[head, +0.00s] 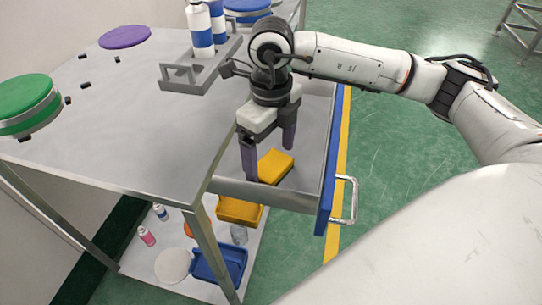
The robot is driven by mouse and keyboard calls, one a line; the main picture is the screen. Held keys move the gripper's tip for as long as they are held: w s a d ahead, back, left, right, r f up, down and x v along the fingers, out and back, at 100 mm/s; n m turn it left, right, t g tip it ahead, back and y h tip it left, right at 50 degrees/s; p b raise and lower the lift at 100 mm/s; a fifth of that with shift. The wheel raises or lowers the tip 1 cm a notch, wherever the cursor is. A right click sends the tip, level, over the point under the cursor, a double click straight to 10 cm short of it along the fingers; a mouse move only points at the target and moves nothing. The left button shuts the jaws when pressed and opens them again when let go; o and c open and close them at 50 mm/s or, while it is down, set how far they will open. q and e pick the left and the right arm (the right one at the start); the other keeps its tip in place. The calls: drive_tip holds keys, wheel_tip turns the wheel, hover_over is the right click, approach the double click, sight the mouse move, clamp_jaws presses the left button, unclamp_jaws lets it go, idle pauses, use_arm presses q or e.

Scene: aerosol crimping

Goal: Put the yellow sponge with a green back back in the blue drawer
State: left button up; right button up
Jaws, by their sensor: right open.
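The yellow sponge (277,163) lies inside the open drawer, near its front left corner; its green back is not visible. The drawer (310,172) has a grey interior, a blue front and a metal handle, and is pulled out from under the table top. My right gripper (269,164) points down into the drawer, its two purple fingers apart. One finger is at the left of the sponge and the other is behind it; I cannot tell whether they touch it. My left gripper is not in view.
A grey rack (196,78) with white and blue cans (201,32) stands on the table top (110,105). Green (25,98) and purple (125,37) discs are at the left. The lower shelf holds a yellow bin (240,211), a blue bin (210,270) and small bottles.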

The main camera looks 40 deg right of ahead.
sight(271, 164)
wheel_tip(271, 164, up, 11)
drive_tip(key=p, duration=0.1)
drive_tip(key=shift+r, duration=0.1)
idle(0.3)
